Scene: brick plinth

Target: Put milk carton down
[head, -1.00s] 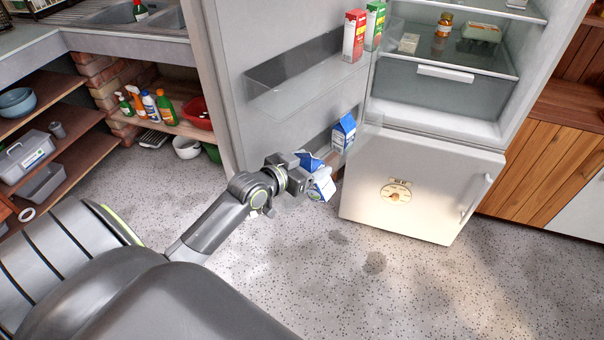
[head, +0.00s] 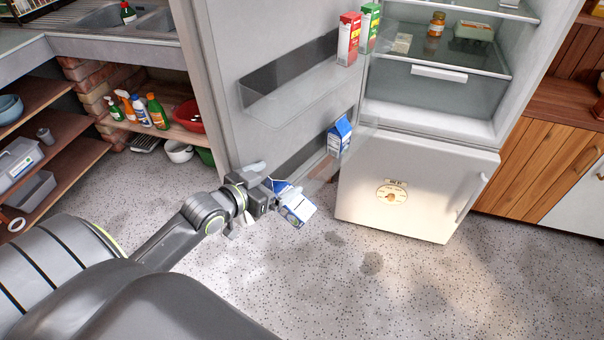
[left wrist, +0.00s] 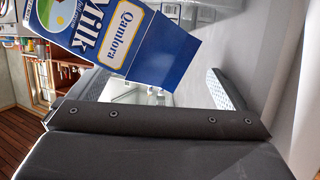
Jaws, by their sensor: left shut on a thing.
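A blue and white milk carton (head: 298,206) is held tilted by my left gripper (head: 274,196), in front of the open fridge door. The carton (left wrist: 110,40) fills the upper left of the left wrist view, with its "Milk" label showing; one finger pad (left wrist: 225,90) shows to its right. The left gripper is shut on the carton. A second blue and white carton (head: 339,136) stands upright in the lower door shelf, behind and to the right of the held one. My right gripper is not in view.
The fridge door's upper shelf (head: 290,95) holds a red carton (head: 348,38) and a green carton (head: 370,27). The fridge's lower door (head: 420,185) is shut. Speckled floor is clear below. Shelves with bottles (head: 157,111) and bowls stand at left.

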